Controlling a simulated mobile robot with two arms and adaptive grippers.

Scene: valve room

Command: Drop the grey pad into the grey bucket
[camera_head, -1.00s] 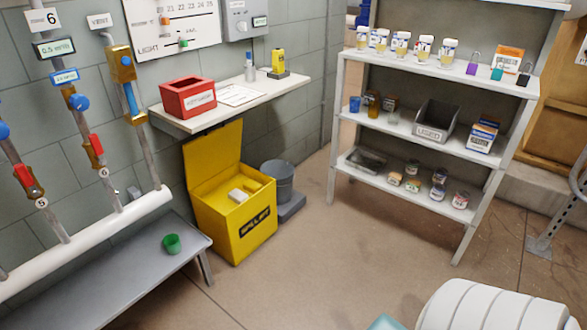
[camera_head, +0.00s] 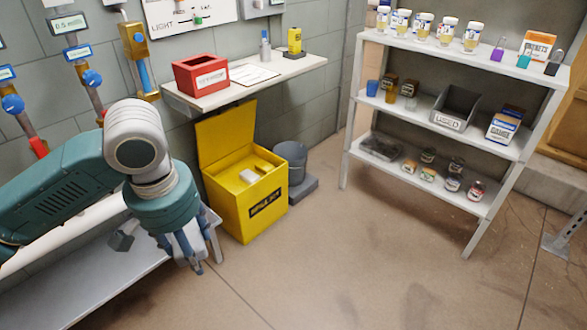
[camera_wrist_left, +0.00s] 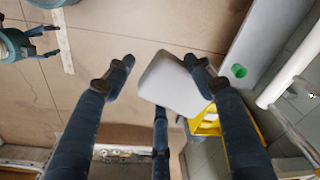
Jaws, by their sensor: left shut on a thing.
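A pale grey pad (camera_wrist_left: 174,86) sits between the dark blue fingers of my left gripper (camera_wrist_left: 162,66) in the left wrist view, and the gripper is shut on it. In the head view my left gripper (camera_head: 186,254) hangs at the front right end of the grey bench, left of the yellow bin; the pad is not clearly seen there. The grey bucket (camera_head: 291,158) stands on a grey base behind and right of the yellow bin, apart from my gripper. My right gripper (camera_wrist_left: 50,42) shows at the upper left of the wrist view, its fingers apart and empty.
The yellow bin (camera_head: 249,208), lid raised, holds pale blocks and stands left of the bucket. A wall shelf (camera_head: 290,72) with a red box (camera_head: 201,76) is above. A shelving unit (camera_head: 463,139) stands right. The floor between is clear. A green cup (camera_wrist_left: 238,71) shows in the wrist view.

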